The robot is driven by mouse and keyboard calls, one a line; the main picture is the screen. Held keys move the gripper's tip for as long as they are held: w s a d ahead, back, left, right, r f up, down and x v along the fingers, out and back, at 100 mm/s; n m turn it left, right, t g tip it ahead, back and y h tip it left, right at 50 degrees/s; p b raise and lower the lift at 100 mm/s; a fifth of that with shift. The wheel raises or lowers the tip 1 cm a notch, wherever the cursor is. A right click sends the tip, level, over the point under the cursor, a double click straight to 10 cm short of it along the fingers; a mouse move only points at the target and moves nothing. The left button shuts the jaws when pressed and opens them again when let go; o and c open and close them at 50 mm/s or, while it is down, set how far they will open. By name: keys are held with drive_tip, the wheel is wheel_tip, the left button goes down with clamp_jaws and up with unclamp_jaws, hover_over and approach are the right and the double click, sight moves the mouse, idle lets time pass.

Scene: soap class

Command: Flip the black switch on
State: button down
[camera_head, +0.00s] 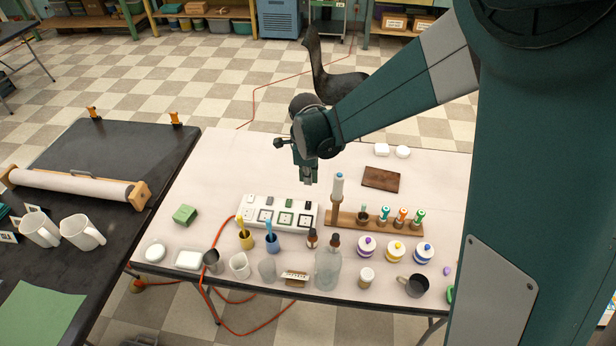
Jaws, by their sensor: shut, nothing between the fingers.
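A white switch box (278,225), like a power strip, lies on the pale table with several dark-framed square sockets along its front. Small switches line its back edge; a dark one (270,199) shows there, but their colours and on or off positions are too small to tell for sure. My gripper (309,181) points down above the right back end of the box, with its fingers together and empty. It seems apart from the box, though the exact height cannot be told.
Cups, jars and a clear bottle (328,268) line the front. A green block (185,214) lies left. The table's back left is clear.

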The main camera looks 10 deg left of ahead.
sight(309, 203)
drive_tip(key=f, duration=0.3)
drive_tip(key=w+f+b, duration=0.1)
drive_tip(key=f, duration=0.7)
drive_tip(key=shift+w+f+b, duration=0.1)
drive_tip(key=shift+w+b, duration=0.1)
drive_tip(key=shift+b, duration=0.2)
drive_tip(key=shift+w+f+b, duration=0.15)
drive_tip(key=shift+f+b, duration=0.25)
drive_tip(key=shift+b, duration=0.05)
drive_tip(key=shift+s+r, duration=0.1)
drive_tip(key=shift+s, duration=0.1)
drive_tip(key=shift+s+r, duration=0.2)
drive_tip(key=shift+s, duration=0.3)
drive_tip(key=shift+r, duration=0.1)
